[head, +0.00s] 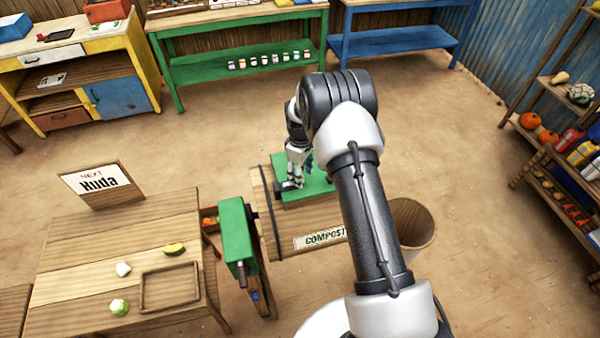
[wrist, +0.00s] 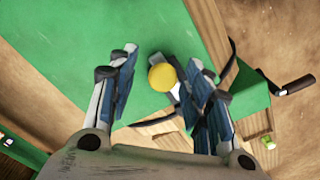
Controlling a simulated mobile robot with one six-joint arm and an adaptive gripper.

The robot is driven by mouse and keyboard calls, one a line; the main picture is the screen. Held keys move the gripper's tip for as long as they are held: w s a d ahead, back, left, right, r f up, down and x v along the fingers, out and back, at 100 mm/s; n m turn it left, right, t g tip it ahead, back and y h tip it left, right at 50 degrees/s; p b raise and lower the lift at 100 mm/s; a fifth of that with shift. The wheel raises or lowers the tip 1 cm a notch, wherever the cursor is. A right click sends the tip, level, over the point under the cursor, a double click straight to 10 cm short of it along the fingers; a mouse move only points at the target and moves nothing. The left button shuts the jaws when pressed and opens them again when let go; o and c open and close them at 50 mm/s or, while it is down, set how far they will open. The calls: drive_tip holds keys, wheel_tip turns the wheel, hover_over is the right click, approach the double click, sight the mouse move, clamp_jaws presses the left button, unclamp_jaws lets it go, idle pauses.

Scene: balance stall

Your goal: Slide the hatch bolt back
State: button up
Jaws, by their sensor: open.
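The green hatch (head: 316,188) is set in the top of the wooden compost box (head: 275,228). In the wrist view the hatch (wrist: 70,50) fills much of the upper left. A round yellow knob (wrist: 162,77), which looks like the bolt's knob, shows near the hatch's wooden edge, with a short grey metal piece beside it. My gripper (wrist: 160,62) is open, with a finger on each side of the knob in this view. Whether a finger touches it I cannot tell. In the head view my gripper (head: 293,178) is low over the hatch; the knob is hidden there.
A green box with a crank (head: 238,235) stands left of the compost box. A wooden table (head: 75,260) with a tray (head: 170,287) and produce is further left. A round bin (head: 412,222) is at the right. Open floor lies behind, before the benches.

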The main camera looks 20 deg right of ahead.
wheel_tip(320, 180, up, 12)
idle(0.7)
drive_tip(key=shift+a, duration=0.1)
